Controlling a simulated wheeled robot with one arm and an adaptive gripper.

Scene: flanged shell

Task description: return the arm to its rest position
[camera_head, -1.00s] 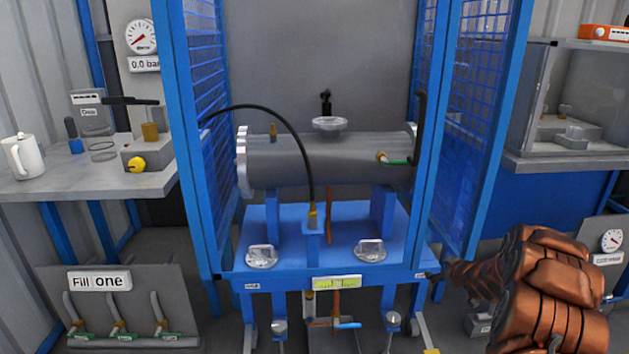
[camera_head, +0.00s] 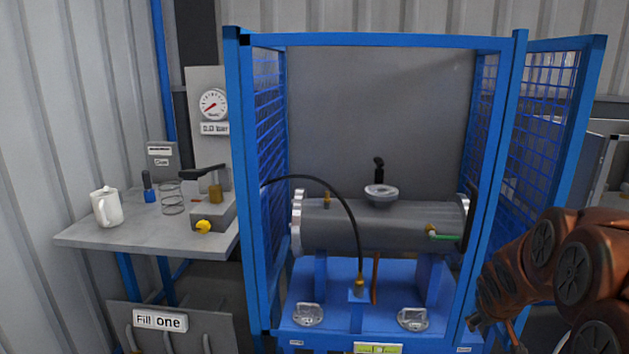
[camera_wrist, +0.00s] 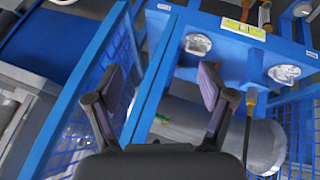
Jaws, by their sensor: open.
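My arm (camera_head: 560,275) shows as brown-orange links at the lower right of the head view, in front of the blue cage's right side. My gripper (camera_wrist: 160,90) is in the wrist view with its two dark fingers spread wide apart and nothing between them. Beyond the fingers are a blue cage post and the grey shell. The wrist view is turned over relative to the head view. The gripper's fingertips cannot be made out clearly in the head view.
The blue cage (camera_head: 375,40) stands around the grey flanged shell (camera_head: 385,228). Its mesh door (camera_head: 545,110) stands open near my arm. A side table (camera_head: 95,236) at left holds a white jug (camera_head: 106,208) and a pump (camera_head: 215,195). A black hose (camera_head: 335,195) arches to the shell's stand.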

